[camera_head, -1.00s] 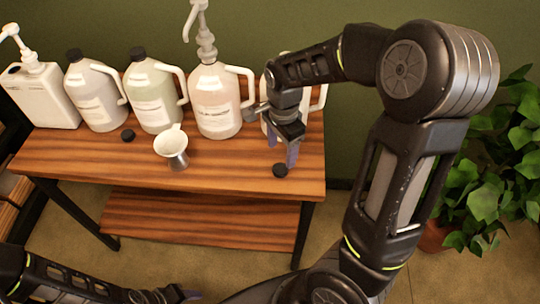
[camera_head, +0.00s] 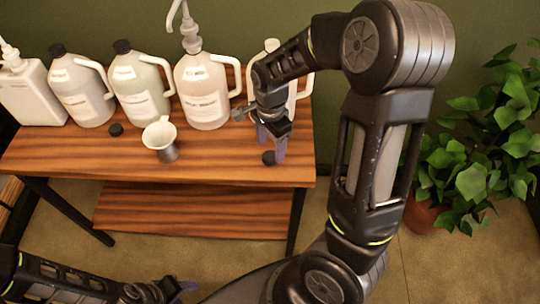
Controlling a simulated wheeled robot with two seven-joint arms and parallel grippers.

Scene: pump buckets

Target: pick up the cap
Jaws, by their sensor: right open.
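A small black cap (camera_head: 268,158) lies on the wooden table (camera_head: 215,172) near its right front part. My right gripper (camera_head: 271,148) is open and points down, with its purple-grey fingertips right at the cap. I cannot tell whether the fingers touch it. A second black cap (camera_head: 116,130) lies on the table farther left, in front of the jugs. My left gripper (camera_head: 180,287) is low at the bottom of the view, away from the table; its jaws are too unclear to read.
Several jugs stand along the back, including one with a pump (camera_head: 203,92) and a capped greenish one (camera_head: 141,88). A white jug (camera_head: 298,88) stands partly behind my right gripper. A metal cup with a white funnel top (camera_head: 161,140) stands mid-table. A potted plant (camera_head: 465,165) is at right.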

